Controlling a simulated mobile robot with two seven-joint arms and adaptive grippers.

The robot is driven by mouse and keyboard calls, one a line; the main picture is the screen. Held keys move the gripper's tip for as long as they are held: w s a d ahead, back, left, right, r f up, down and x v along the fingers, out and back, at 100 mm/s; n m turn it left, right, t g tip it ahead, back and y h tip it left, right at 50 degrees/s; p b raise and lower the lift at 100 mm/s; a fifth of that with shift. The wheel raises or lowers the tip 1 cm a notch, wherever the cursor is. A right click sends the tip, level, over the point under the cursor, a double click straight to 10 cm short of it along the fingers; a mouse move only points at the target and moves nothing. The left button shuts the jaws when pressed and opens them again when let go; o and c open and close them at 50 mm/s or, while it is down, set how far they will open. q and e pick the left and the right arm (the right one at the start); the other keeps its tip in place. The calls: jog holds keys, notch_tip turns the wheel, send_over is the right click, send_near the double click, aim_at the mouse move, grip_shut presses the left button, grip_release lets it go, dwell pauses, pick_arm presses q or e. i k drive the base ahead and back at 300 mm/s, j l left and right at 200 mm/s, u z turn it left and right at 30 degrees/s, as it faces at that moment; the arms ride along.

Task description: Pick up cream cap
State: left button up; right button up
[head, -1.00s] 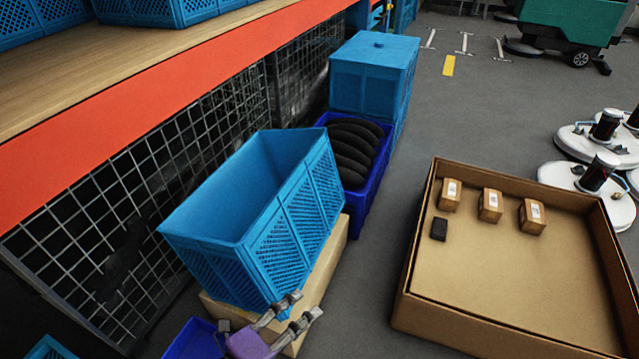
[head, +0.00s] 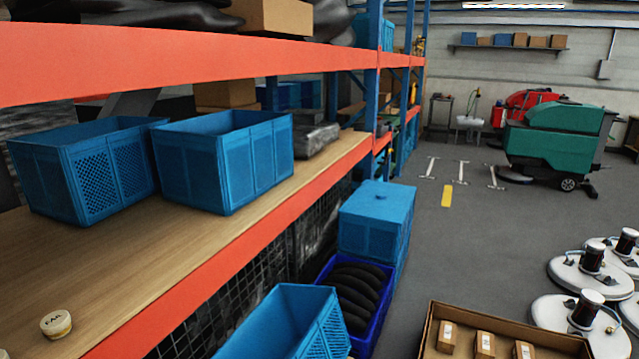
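A small round cream cap (head: 56,324) with dark lettering on its top lies on the wooden shelf (head: 130,262), near the shelf's front edge at the lower left of the head view. Nothing touches it. Neither of my grippers shows in the head view now.
Two blue crates (head: 85,170) (head: 225,160) stand further back on the shelf. An orange beam (head: 225,265) runs along the shelf's front edge. Below are an open blue crate (head: 285,325), a dark blue crate of black rings and a cardboard box (head: 432,322). The shelf around the cap is clear.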

aim_at(57, 325)
jog(key=u, duration=1.6)
